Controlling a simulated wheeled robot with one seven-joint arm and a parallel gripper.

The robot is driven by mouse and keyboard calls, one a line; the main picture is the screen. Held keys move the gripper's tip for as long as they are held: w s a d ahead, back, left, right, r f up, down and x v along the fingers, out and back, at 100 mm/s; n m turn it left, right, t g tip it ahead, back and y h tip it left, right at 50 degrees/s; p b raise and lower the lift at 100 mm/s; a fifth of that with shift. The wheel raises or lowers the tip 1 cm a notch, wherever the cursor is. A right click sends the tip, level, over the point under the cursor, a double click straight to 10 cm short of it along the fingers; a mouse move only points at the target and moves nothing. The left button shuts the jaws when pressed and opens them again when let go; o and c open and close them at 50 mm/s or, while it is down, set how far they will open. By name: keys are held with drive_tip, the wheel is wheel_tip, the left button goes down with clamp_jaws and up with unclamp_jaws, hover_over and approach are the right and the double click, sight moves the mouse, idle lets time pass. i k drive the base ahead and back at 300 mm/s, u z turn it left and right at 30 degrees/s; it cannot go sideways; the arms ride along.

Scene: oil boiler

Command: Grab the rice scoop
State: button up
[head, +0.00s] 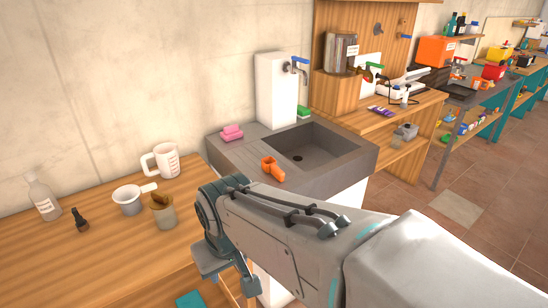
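An orange scoop-like object (272,169) with a short handle lies on the grey counter at the front left of the sink basin. It is the thing that looks most like the rice scoop. My gripper (232,277) hangs at the end of my arm, low in the picture, over the table's right end. Its two fingers appear spread, with nothing seen between them. It is nearer to me than the orange scoop and apart from it.
The wooden table (60,258) also holds a white jug (162,160), a jar (163,213), a clear bottle (43,199) and a small dark bottle (81,219). Pink (232,132) and green (304,112) blocks lie by the sink (325,147). Wooden shelves stand beyond.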

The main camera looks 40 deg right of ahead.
sight(274, 170)
drive_tip(key=z, duration=1.85)
drive_tip(key=k, duration=0.75)
drive_tip(key=u, duration=0.7)
drive_tip(key=i, duration=1.5)
